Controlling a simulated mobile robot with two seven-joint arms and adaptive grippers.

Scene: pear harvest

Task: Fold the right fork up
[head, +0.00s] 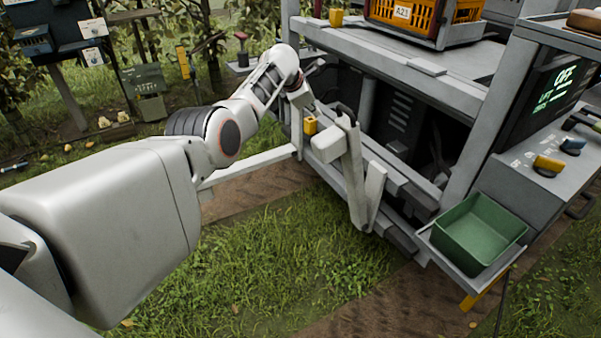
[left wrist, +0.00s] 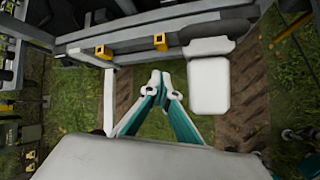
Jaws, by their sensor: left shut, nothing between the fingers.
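My left gripper (head: 302,98) is at the machine's lower front; its fingers are hard to make out in the head view. In the left wrist view the teal fingers (left wrist: 160,80) are together and empty. The right fork (head: 352,170) is a pale grey piece that appears to stand steeply up from the machine's low front edge, right of my gripper. What appears to be its pale end (left wrist: 208,88) lies right of the fingers in the left wrist view, with a gap between. The left fork (head: 245,166) sticks out to the left, low over the ground.
A yellow latch (head: 310,125) sits on the machine's front beam. A green tray (head: 480,232) and a control panel (head: 550,165) are at the right. An orange crate (head: 405,12) stands on the upper deck. Grass (head: 270,260) in front is open.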

